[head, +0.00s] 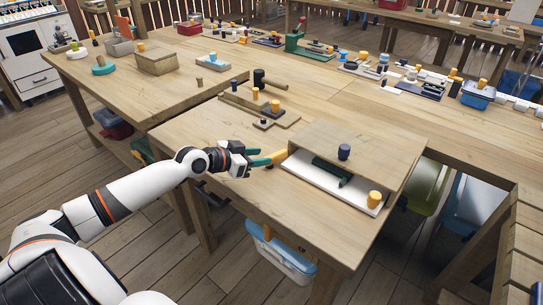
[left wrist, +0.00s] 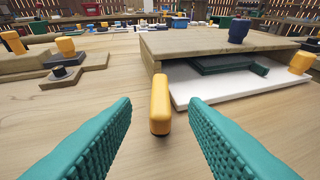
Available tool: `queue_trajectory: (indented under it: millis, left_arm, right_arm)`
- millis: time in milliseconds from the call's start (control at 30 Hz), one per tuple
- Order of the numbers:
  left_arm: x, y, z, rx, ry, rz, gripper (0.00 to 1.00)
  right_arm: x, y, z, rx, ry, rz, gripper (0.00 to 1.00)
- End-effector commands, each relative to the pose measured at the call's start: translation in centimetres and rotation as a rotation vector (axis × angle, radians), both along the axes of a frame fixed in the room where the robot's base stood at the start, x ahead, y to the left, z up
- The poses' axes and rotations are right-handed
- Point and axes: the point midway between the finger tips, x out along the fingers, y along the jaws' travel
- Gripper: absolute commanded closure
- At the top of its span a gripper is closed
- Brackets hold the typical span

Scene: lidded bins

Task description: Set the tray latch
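A wooden box (head: 364,143) with an open front stands on the table, a dark blue knob (head: 344,152) on its top. A white tray (head: 321,184) sticks out of its front and holds a dark green block (head: 332,171). A yellow-orange bar (head: 279,157), which looks like the tray latch, is at the tray's left front corner; in the left wrist view it (left wrist: 160,104) appears between and just beyond my fingers. My left gripper (head: 264,160) is open, its teal fingers (left wrist: 160,125) apart on either side of the bar's line. My right gripper is out of view.
A yellow knob (head: 375,199) stands at the tray's right front corner. Wooden plates with yellow and dark pegs (head: 275,106) lie behind my left gripper, near a dark mallet-like piece (head: 266,78). The tabletop in front of the tray is clear up to its edge.

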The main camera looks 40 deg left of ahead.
Motion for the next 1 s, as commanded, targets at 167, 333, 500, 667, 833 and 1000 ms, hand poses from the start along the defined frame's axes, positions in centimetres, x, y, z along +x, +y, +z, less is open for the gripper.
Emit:
queue_trajectory:
  millis: [167, 333, 500, 667, 833, 1000]
  left_arm:
    - [2.3, -0.9, -0.8, -0.003, -0.002, -0.001, 0.60]
    - [3.9, -1.4, -1.6, -0.003, -0.001, 0.002, 0.60]
    - [4.5, -1.7, -2.0, -0.001, 0.000, -0.001, 0.60]
    - [4.6, -1.7, -2.1, 0.000, 0.002, -0.001, 0.60]
    - [4.6, -1.7, -2.1, 0.000, 0.001, -0.001, 0.70]
    - [4.6, -1.7, -2.1, 0.000, 0.001, -0.001, 0.98]
  right_arm:
    - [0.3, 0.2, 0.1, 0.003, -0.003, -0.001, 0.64]
    - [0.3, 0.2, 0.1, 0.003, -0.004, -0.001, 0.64]
    - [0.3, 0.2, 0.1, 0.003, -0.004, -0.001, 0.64]
    - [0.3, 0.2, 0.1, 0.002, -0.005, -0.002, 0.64]
    - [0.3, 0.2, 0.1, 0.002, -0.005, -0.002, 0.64]
    - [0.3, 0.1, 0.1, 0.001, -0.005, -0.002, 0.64]
